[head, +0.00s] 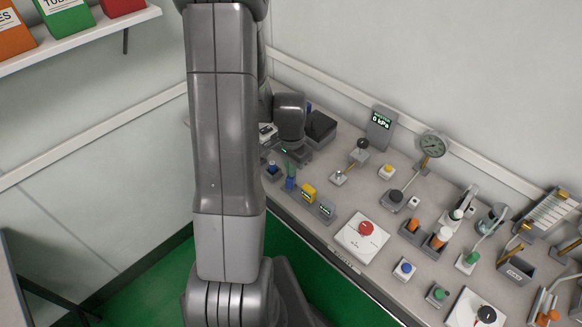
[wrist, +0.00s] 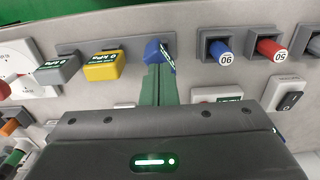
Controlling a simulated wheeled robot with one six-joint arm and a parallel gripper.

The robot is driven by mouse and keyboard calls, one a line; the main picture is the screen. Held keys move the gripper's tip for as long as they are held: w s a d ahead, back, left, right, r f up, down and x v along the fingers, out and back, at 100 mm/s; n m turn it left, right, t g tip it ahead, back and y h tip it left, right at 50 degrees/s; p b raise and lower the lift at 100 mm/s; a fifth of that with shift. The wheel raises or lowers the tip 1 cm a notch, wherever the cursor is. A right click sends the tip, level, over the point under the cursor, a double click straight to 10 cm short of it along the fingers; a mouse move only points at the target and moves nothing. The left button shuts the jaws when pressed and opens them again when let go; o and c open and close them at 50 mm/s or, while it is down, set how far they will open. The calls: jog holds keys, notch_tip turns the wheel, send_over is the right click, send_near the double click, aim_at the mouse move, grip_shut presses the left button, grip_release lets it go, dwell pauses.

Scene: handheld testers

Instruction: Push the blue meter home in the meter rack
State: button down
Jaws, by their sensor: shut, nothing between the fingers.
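The blue meter (wrist: 153,50) stands at the end of the row of meters, beside a yellow meter (wrist: 103,66) and a grey meter (wrist: 58,71). In the head view the blue meter (head: 290,183) stands upright and looks taller than the yellow meter (head: 308,192). The rack under it is mostly hidden. My gripper (wrist: 154,72) is shut and empty, its green fingers together. Their tips overlap the blue meter's near edge in the wrist view; I cannot tell whether they touch. In the head view the green fingers (head: 289,167) are just above the blue meter.
A blue plug (wrist: 222,52) and a red plug (wrist: 270,48) sit in grey sockets beside the meters. A black box (head: 320,127) stands behind my gripper. The bench's front edge is close to the meters.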

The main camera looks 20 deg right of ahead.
jog(key=shift+r+p, duration=1.2)
jog(key=shift+r, duration=0.6)
notch_tip(320, 180, up, 14)
jog(key=shift+f+b, duration=0.25)
jog(key=shift+b, duration=0.05)
jog(key=shift+f, duration=0.1)
notch_tip(320, 180, down, 14)
jog(key=shift+f, duration=0.25)
jog(key=shift+f+b, duration=0.6)
jog(key=shift+f, duration=0.15)
